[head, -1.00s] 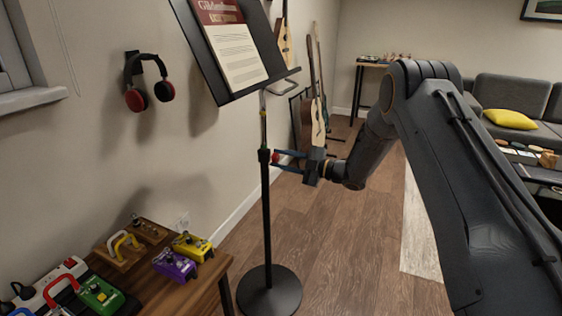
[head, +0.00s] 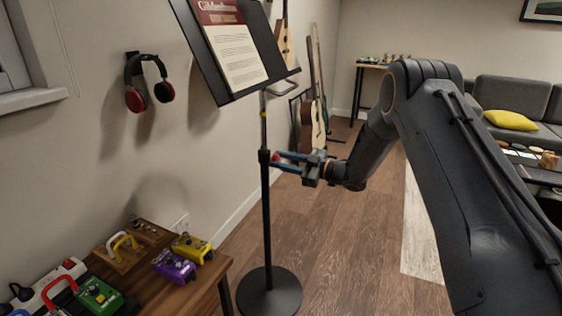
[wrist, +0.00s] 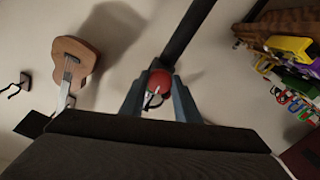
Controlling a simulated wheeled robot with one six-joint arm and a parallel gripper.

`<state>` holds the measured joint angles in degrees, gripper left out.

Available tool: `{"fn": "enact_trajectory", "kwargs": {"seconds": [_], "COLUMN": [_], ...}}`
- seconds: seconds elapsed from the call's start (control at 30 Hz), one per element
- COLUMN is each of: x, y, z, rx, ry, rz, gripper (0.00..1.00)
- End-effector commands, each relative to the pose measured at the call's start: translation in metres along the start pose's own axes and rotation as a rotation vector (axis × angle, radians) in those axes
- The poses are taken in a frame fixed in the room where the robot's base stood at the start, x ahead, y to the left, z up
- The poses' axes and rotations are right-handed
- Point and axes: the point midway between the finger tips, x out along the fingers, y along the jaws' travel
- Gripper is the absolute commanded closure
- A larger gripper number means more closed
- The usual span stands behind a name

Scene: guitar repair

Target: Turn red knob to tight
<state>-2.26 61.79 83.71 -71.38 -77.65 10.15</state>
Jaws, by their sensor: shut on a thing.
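The red knob (head: 275,156) sits on the side of the black music stand's upright pole (head: 266,205), below the sheet holder. My gripper (head: 283,161) reaches in from the right at the knob's height, with its blue-grey fingers on either side of the knob. In the wrist view the round red knob (wrist: 159,82) lies between the two fingertips of my gripper (wrist: 158,92), which are shut on it. A pale pointer-like mark shows on the knob's face. The pole (wrist: 185,35) runs diagonally behind it.
The stand's tilted desk (head: 236,50) holds a printed sheet. A wooden bench (head: 190,292) with several effect pedals is at lower left. Red headphones (head: 148,88) hang on the wall. Guitars (head: 312,125) stand behind. The floor to the right of the stand is clear.

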Motion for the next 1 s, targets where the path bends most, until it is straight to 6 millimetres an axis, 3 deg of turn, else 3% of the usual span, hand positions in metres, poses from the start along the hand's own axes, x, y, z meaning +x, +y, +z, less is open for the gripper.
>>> {"fn": "enact_trajectory", "kwargs": {"seconds": [0.33, 0.37, 0.47, 0.77, 1.0], "x": [-0.001, -0.001, 0.000, -0.001, -0.030], "y": [-0.001, -0.001, -0.001, 0.000, 0.001], "z": [0.001, 0.001, 0.001, 0.001, 0.001], "rx": [0.003, 0.003, 0.003, 0.002, 0.004], "ry": [-0.002, -0.002, -0.002, -0.001, -0.002], "rz": [0.000, -0.001, 0.000, 0.000, 0.003], "gripper": [0.94, 0.68, 0.53, 0.53, 0.53]}}
